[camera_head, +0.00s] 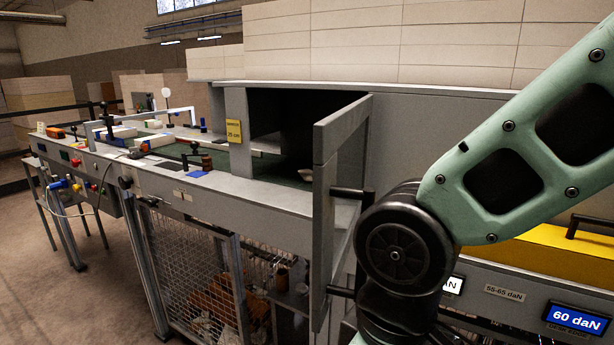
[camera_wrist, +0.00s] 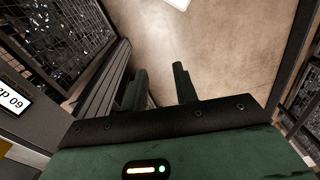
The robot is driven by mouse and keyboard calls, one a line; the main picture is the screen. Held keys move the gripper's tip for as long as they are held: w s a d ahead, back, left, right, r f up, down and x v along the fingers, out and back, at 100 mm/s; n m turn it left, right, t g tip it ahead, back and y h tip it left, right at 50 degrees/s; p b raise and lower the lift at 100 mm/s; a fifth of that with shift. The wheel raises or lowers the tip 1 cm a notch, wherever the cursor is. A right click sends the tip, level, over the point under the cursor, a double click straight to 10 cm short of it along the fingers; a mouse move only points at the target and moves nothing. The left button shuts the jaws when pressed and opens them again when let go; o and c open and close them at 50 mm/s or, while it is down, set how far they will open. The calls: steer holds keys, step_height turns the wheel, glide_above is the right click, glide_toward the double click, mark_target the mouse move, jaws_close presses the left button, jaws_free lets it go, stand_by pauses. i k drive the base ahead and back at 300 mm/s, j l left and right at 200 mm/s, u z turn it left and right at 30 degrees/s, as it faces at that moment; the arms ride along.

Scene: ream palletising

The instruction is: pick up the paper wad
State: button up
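A small pale object (camera_head: 305,174), perhaps the paper wad, lies on the green belt just inside the dark opening of the grey machine. It is partly cut off by the open door, and I cannot be sure what it is. My gripper (camera_wrist: 160,85) shows in the wrist view with its two dark fingers apart and nothing between them. It points towards bare floor beside the machine. In the head view my arm hangs at the right, and the gripper's fingers are not visible there.
The grey door (camera_head: 326,200) stands open, with its black handle close to my arm. A wire mesh guard (camera_head: 190,275) is under the conveyor. A yellow cover (camera_head: 560,258) is at the right. In the wrist view, a white flat thing (camera_wrist: 179,4) lies on the open floor.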

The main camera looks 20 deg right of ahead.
mark_target(306, 174)
steer(key=u, duration=1.05)
steer(key=i+j+u, duration=0.3)
steer(key=i, duration=0.25)
steer(key=i+u, duration=0.35)
steer(key=i, duration=0.2)
steer(key=i+z, duration=0.1)
steer(key=i, duration=0.8)
steer(key=i+j, duration=0.1)
steer(key=i, duration=0.8)
steer(key=i+z, duration=0.15)
steer(key=z, duration=3)
steer(key=i, duration=0.5)
